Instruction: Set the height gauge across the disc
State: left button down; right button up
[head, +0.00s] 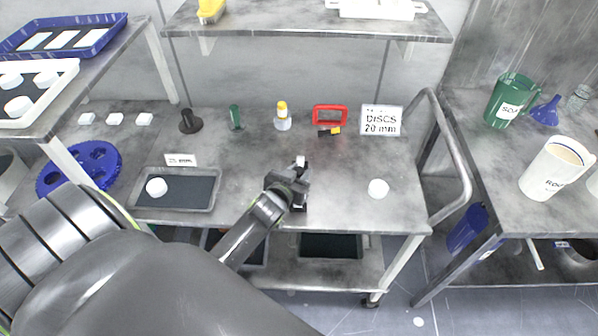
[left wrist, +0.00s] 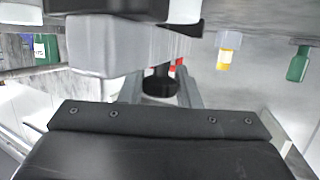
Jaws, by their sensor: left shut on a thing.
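My left gripper (head: 298,190) is above the middle of the steel table, near its front edge. It is shut on a grey thing that I take for the height gauge; a pale block (left wrist: 105,45) shows close up in the left wrist view. Its full shape is hidden by the gripper. A white disc (head: 378,188) lies on the bare table right of the gripper, apart from it. Another white disc (head: 156,187) lies in a dark-lined tray (head: 205,206) at the left. My right gripper is not in view.
Along the table's back stand a black stand (head: 190,122), a green bottle (head: 235,117), a yellow-capped bottle (head: 283,118), a red frame (head: 330,113) and a "DISCS 20 mm" sign (head: 381,120). A metal rail (head: 455,150) bounds the right. Bare table surrounds the right-hand disc.

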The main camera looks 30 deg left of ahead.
pick_arm(q)
jog(key=shift+f+b, duration=0.3)
dwell(0.5)
jog(key=c, duration=1)
grip_release()
jog(key=shift+s, duration=0.15)
jog(key=b+v, duration=0.2)
jog(key=v, duration=1.5)
